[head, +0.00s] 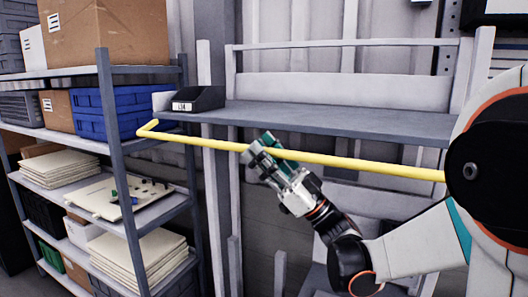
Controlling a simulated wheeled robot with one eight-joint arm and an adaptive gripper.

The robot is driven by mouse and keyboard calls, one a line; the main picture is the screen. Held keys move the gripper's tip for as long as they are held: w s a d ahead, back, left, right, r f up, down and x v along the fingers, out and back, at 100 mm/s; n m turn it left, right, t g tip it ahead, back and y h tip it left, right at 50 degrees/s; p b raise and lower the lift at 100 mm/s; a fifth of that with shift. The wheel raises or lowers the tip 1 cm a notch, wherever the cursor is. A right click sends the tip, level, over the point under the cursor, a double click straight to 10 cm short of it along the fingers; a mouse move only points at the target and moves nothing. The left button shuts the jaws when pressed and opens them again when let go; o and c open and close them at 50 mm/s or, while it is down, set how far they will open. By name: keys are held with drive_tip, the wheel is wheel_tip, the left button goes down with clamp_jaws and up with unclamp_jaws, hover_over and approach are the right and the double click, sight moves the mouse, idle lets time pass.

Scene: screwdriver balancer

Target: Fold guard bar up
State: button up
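The yellow guard bar (355,163) runs nearly level across the front of a grey workbench, from a bent left end near the shelf rack to where my arm hides its right part. My gripper (262,152) is at the bar, left of its middle, with its fingers overlapping the bar in the picture. Some of the fingers show above the bar and some in front of it. Whether they touch or clasp the bar is too small to tell.
A shelf rack (107,130) with cardboard boxes (115,30), blue crates (105,112) and stacked boards stands at left. A small black bin (199,99) sits on the left of the grey bench top (330,116), which is otherwise clear. My arm fills the right side.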

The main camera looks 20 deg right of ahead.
drive_tip(key=shift+c, duration=0.2)
clamp_jaws()
drive_tip(key=shift+r+m, duration=0.1)
drive_tip(key=shift+m, duration=0.2)
